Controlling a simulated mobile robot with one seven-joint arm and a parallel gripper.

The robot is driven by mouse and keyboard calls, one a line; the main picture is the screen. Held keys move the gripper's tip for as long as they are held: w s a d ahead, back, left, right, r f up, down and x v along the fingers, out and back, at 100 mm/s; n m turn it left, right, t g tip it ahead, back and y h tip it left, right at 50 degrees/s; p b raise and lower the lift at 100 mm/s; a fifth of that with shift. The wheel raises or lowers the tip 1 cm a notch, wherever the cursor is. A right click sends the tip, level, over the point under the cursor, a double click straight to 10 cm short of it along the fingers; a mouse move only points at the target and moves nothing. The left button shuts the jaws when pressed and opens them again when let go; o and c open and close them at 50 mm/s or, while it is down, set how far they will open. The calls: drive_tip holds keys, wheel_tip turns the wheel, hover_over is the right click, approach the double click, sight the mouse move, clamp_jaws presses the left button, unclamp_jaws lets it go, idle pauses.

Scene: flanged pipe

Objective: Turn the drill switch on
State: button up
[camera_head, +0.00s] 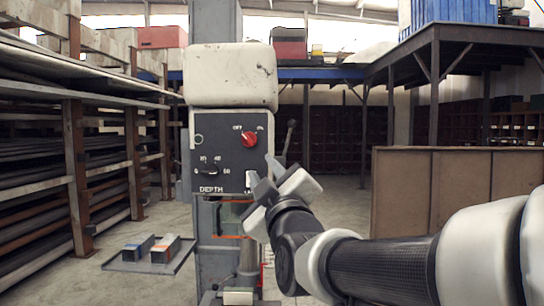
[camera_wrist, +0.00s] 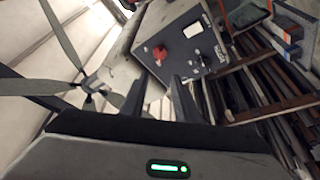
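The drill's dark control panel (camera_head: 225,180) faces me below a white rounded head cover (camera_head: 232,75). The red switch knob (camera_head: 249,139) sits at its upper right, between the OFF and ON labels; which label it points to is hard to tell. A black depth dial (camera_head: 213,167) is below left of it. My gripper (camera_head: 261,171) is in front of the panel's lower right corner. In the wrist view, its two fingers (camera_wrist: 160,82) stand apart with nothing between them. The red knob (camera_wrist: 160,54) is ahead of the fingertips, apart from them.
A rack of long pipes (camera_head: 40,165) stands on the left. A floor tray (camera_head: 150,255) with small boxes lies front left. A brown wooden panel (camera_head: 420,190) stands at the right, behind my arm. A lever (camera_head: 289,135) sticks out at the panel's right side.

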sight(248, 140)
drive_tip(key=p+x, duration=0.2)
drive_tip(key=x, duration=1.5)
drive_tip(key=shift+w+a+r+p, duration=0.15)
drive_tip(key=shift+w+r+p, duration=0.05)
drive_tip(key=shift+p, duration=0.2)
clamp_jaws()
